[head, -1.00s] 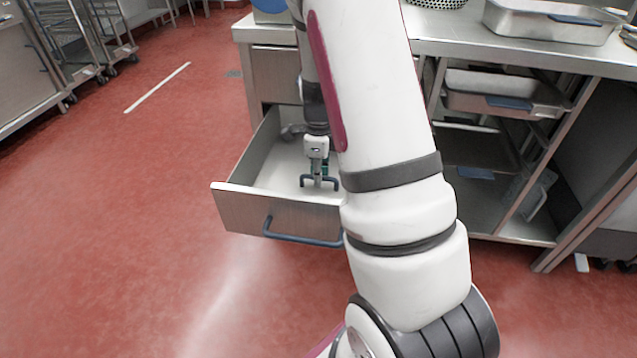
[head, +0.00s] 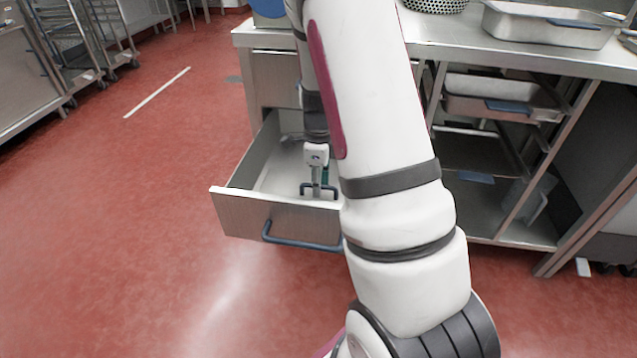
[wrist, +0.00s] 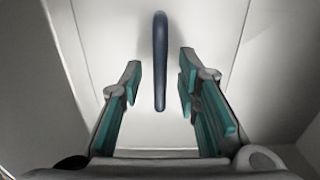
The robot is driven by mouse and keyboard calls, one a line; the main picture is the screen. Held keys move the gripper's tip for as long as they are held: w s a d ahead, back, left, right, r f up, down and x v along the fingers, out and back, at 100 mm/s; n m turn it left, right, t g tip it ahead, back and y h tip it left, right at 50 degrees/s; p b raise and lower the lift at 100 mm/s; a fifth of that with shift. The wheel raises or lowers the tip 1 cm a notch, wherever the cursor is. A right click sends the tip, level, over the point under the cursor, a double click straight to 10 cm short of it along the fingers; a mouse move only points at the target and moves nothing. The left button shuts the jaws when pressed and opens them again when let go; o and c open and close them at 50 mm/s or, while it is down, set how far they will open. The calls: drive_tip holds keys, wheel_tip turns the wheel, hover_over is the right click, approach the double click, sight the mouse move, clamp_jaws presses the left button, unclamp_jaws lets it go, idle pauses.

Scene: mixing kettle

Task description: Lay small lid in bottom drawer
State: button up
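The bottom drawer (head: 240,216) is pulled out at the counter's left end, with a dark blue bar handle on its front. My gripper (head: 318,186) is down inside it, partly screened by my own arm. In the wrist view my gripper (wrist: 160,92) is open. Its teal-padded fingers stand on either side of a dark blue handle, with a gap on both sides. This handle appears to belong to the small lid (wrist: 135,60), a pale flat surface underneath.
The drawer's left wall (head: 252,150) stands close to my gripper. The steel counter (head: 470,42) is above and behind, carrying a steel pan (head: 545,26) and a perforated bowl (head: 436,5). Shelves with pans are at right. The red floor (head: 130,220) at left is clear.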

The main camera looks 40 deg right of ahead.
wheel_tip(320, 180, up, 11)
drive_tip(key=p, duration=0.4)
drive_tip(key=s+a+r+n+y, duration=0.1)
drive_tip(key=s+a+r+n, duration=0.3)
drive_tip(key=a+r+n, duration=0.4)
drive_tip(key=s+a+r+n, duration=0.6)
drive_tip(key=s+a+r, duration=0.1)
drive_tip(key=a, duration=0.1)
drive_tip(key=s+a+r+n, duration=0.1)
drive_tip(key=s+a+n, duration=0.2)
drive_tip(key=s+n, duration=0.4)
drive_tip(key=s+a+r+n+h, duration=0.1)
drive_tip(key=s+a+n, duration=0.2)
drive_tip(key=s+n, duration=0.4)
drive_tip(key=s, duration=0.4)
drive_tip(key=shift+r, duration=0.3)
